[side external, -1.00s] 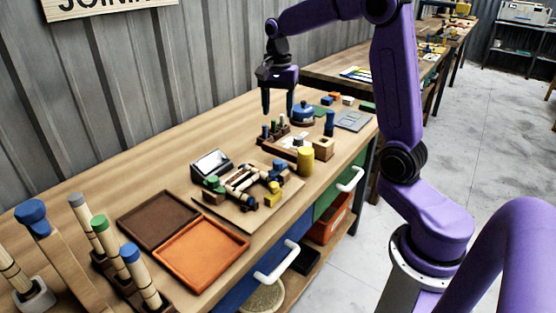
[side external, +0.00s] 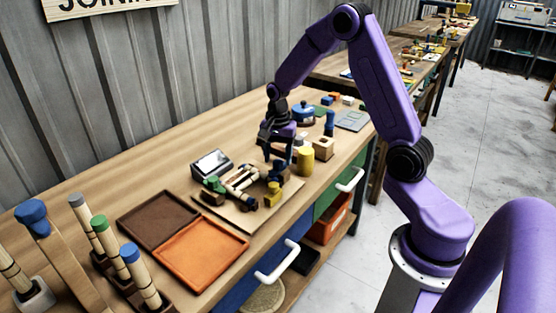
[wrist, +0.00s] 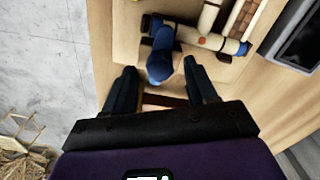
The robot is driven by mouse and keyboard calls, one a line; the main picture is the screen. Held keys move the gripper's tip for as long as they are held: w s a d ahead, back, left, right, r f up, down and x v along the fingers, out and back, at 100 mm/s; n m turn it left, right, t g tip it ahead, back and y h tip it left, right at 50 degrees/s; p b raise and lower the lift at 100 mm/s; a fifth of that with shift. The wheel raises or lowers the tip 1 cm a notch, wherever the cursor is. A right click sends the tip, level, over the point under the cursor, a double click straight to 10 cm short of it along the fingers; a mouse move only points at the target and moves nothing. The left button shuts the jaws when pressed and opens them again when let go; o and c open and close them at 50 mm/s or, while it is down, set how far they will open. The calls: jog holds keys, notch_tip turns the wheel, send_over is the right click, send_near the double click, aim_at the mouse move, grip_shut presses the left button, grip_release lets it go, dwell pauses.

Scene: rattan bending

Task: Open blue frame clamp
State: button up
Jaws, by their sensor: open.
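The blue frame clamp (side external: 279,170) sits on the board at the frame's far right corner in the side view, partly hidden by my gripper. In the wrist view, the blue clamp (wrist: 163,55) has a rounded blue handle rising toward the camera. My gripper (side external: 280,155) points down over it. In the wrist view my gripper (wrist: 160,70) is open, with one dark finger on each side of the blue handle. Gaps show between handle and fingers, so it looks untouched. The pale rattan frame (side external: 240,180) lies on the board, with blue collars on one rod.
A yellow clamp (side external: 273,193) and a green clamp (side external: 212,183) are at other corners. A yellow cylinder (side external: 305,160) and a wooden block (side external: 323,148) stand close at right. Brown (side external: 137,220) and orange (side external: 240,247) trays lie left.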

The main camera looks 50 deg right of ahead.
jog(key=shift+f, duration=0.85)
jog(key=c, duration=1.1)
jog(key=shift+o, duration=0.2)
